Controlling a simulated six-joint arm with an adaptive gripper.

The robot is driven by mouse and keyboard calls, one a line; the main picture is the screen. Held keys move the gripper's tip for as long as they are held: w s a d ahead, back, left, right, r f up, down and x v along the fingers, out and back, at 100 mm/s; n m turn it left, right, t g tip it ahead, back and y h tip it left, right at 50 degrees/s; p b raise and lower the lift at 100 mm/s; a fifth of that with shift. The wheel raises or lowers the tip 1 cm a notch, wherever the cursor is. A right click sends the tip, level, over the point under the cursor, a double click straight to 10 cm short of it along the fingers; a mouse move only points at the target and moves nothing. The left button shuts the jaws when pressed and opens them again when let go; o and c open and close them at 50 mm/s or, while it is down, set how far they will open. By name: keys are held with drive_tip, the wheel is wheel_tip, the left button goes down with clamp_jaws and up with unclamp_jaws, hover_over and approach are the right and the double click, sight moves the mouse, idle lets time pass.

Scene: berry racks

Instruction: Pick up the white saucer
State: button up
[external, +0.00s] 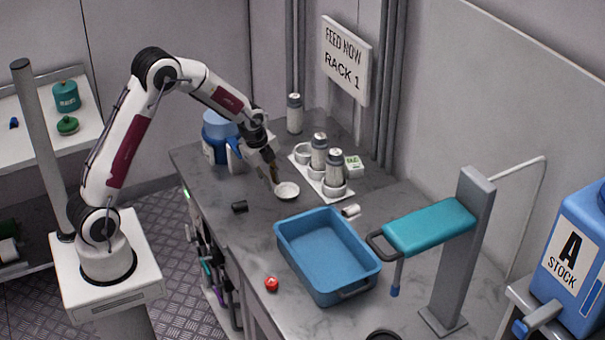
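The white saucer (287,191) is a small round shallow dish lying on the grey counter, left of the white rack. My gripper (274,178) reaches down from the upper left, and its fingertips are at the saucer's left rim. I cannot tell whether the fingers touch the rim or only sit beside it. The fingers are too small in this view to tell whether they are open or shut. The saucer appears to rest flat on the counter.
A white rack (341,199) with several cups and jars stands right of the saucer. A small black cylinder (240,206) lies to the left and a white cup (351,210) to the right. A blue tub (290,250) is in front, and a blue container (219,150) stands behind my gripper.

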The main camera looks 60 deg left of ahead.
sight(280, 197)
drive_tip(key=shift+f, duration=0.15)
drive_tip(key=shift+d+x, duration=0.15)
drive_tip(key=shift+x, duration=0.65)
drive_tip(key=shift+d+x, duration=0.15)
drive_tip(key=shift+x, duration=1.6)
drive_tip(key=shift+w, duration=0.2)
clamp_jaws()
wheel_tip(280, 197, up, 10)
